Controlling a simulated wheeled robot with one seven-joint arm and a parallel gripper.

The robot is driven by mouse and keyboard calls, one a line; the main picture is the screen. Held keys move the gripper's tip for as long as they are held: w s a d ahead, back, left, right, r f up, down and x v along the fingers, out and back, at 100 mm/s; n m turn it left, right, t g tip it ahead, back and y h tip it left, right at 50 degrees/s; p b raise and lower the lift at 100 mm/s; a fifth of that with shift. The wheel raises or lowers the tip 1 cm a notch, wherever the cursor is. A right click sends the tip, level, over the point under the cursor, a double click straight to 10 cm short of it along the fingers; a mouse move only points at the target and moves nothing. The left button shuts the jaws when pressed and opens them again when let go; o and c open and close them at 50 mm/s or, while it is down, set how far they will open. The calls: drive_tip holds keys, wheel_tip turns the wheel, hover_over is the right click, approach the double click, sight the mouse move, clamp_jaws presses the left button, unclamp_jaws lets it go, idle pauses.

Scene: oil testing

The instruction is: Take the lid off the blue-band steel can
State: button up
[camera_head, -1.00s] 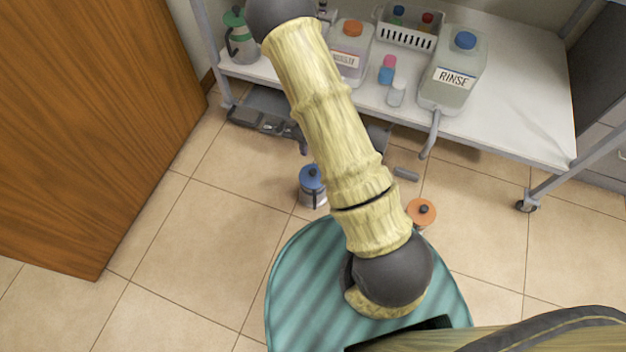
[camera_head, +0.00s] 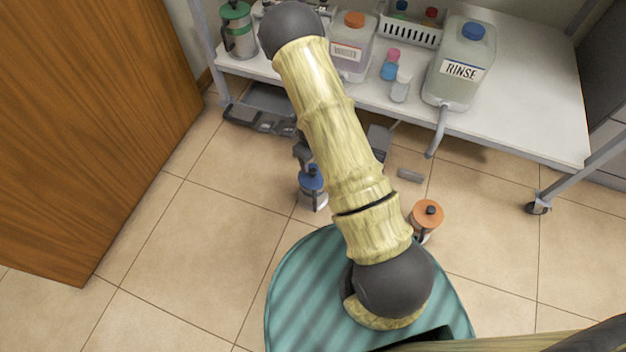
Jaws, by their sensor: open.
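The blue-band steel can (camera_head: 314,198) stands on the tiled floor left of my arm. It has a silver body and a dark handle. Its blue lid (camera_head: 311,178) with a dark knob is on top. My arm hides part of the view just right of the can. My gripper (camera_head: 303,151) is mostly hidden behind my arm. A dark part of it shows just above the lid in the picture, close to the knob. I cannot tell whether it touches the lid. It is open, and I see nothing held in it.
An orange-lidded can (camera_head: 427,216) stands on the floor to the right. A green-lidded can (camera_head: 238,32), a rinse jug (camera_head: 459,62), an orange-capped jug (camera_head: 352,48), small bottles and a white basket (camera_head: 409,33) stand on the cart (camera_head: 520,110). A wooden panel (camera_head: 90,130) fills the left.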

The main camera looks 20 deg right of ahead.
sight(313, 171)
drive_tip(key=shift+f, duration=0.75)
drive_tip(key=f+b, duration=0.5)
drive_tip(key=shift+s+d+f, duration=0.1)
drive_tip(key=shift+s+d, duration=0.05)
drive_tip(key=shift+s, duration=0.1)
drive_tip(key=c, duration=1)
